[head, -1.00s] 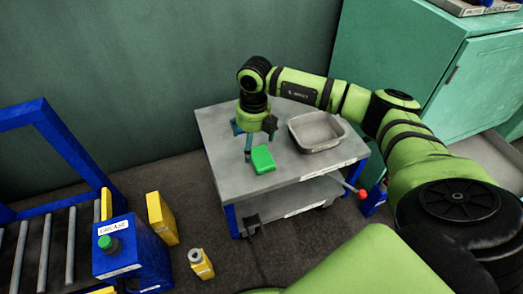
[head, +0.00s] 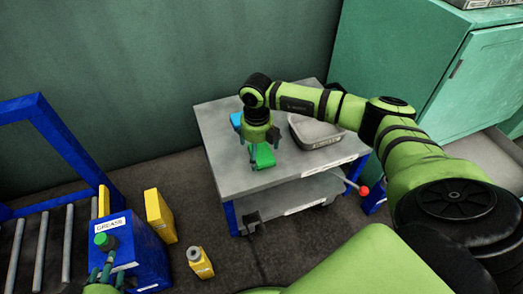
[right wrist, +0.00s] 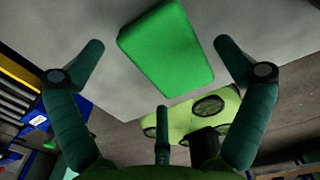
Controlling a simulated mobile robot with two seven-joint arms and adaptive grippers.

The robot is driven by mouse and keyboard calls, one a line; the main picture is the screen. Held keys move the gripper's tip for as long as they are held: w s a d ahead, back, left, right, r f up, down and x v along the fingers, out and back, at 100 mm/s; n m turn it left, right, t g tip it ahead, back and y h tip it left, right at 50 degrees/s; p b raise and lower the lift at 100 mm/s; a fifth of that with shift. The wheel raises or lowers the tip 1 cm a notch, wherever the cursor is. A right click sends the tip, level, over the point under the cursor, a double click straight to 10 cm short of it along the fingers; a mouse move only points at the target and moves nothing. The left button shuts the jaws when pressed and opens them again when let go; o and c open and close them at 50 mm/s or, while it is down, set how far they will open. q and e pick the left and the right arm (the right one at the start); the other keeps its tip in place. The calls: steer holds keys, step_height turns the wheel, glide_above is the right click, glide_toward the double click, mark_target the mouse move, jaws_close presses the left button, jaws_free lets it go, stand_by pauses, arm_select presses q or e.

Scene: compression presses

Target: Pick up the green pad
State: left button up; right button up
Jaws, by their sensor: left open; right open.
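The green pad (head: 264,160) lies on the grey top of the wheeled cart (head: 222,178). My right gripper (head: 262,146) is open and points down just over the pad, partly covering it. In the right wrist view the green pad (right wrist: 168,48) shows between and beyond the spread fingers of my right gripper (right wrist: 160,62). No finger visibly grips it. My left gripper (head: 103,272) is low at the left, by the blue box with the green button; its fingertips show and it is open and empty.
A grey bin (head: 318,133) stands on the cart just right of the pad. A light blue object (head: 236,120) is behind my right gripper. A blue box (head: 135,255), yellow containers (head: 160,215) and a roller conveyor (head: 40,245) are at left. The cart's front left top is clear.

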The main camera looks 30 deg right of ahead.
mark_target(260, 153)
steer(key=shift+f, duration=0.15)
arm_select(q)
steer(key=shift+w+d+r, duration=0.1)
steer(key=shift+w+r, duration=0.05)
steer(key=shift+r, duration=0.05)
arm_select(e)
steer(key=c, duration=0.7)
steer(key=shift+c, duration=0.5)
steer(key=r, duration=0.1)
steer(key=r+p, duration=0.1)
steer(key=r, duration=0.3)
steer(key=shift+s+d+p, duration=0.15)
steer(key=shift+d+p, duration=0.2)
steer(key=s+d+r, duration=0.1)
steer(key=s+d+r+p, duration=0.1)
steer(key=d, duration=0.1)
steer(key=shift+s, duration=0.35)
arm_select(q)
steer(key=s+a+f+g+y, duration=0.1)
steer(key=s+a+f+g, duration=0.1)
steer(key=s+f, duration=0.3)
steer(key=s+a+f+g, duration=0.2)
steer(key=s+f+g, duration=0.3)
steer(key=shift+s+a+f+n+y+p, duration=0.2)
steer(key=shift+a+f+n+y+p, duration=0.05)
steer(key=shift+n+y+p, duration=0.15)
arm_select(e)
steer(key=s+d+r, duration=0.4)
steer(key=s+d, duration=0.1)
